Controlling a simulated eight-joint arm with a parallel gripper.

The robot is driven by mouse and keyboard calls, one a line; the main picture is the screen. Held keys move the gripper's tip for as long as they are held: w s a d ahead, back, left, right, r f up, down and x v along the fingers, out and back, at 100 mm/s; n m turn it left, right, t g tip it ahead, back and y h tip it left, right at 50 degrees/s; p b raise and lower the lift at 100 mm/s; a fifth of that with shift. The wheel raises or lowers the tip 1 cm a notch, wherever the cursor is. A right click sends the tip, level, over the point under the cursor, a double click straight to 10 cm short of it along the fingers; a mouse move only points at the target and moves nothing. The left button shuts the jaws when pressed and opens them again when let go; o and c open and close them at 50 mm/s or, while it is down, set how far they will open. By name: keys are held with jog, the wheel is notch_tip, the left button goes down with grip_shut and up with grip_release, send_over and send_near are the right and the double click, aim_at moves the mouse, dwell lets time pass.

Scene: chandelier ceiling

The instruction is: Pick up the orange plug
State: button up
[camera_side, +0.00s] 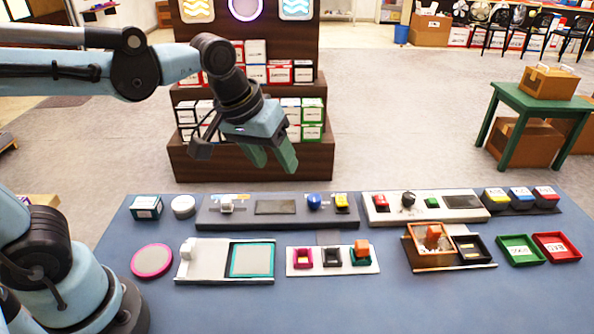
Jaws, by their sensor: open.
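An orange plug (362,246) stands upright at the right end of a small white panel (315,272), in or on a dark teal socket (360,260). A pink socket (302,257) and a black socket (332,258) sit to its left on the same panel. My gripper (271,162) is open and empty, with green fingers pointing down. It hangs well above the table's back edge, up and to the left of the plug. Another orange piece (432,236) is inside a brown open box (421,260) to the right; its shape is partly hidden.
The blue table (215,305) has clear room along its front. Behind the plug stand a dark panel (278,221) and a white panel (380,214) with knobs. A white-and-teal tray (205,262) lies left. Green (520,262) and red (556,260) trays lie right.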

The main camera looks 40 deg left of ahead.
jog(key=w+d+n+g, duration=0.3)
jog(key=w+d, duration=0.2)
jog(key=d, duration=0.3)
jog(key=n+g, duration=0.2)
jog(key=n, duration=0.1)
send_over(363, 245)
notch_tip(363, 245, down, 3)
jog(key=shift+y, duration=0.4)
notch_tip(363, 245, down, 12)
jog(key=shift+f, duration=0.1)
grip_shut()
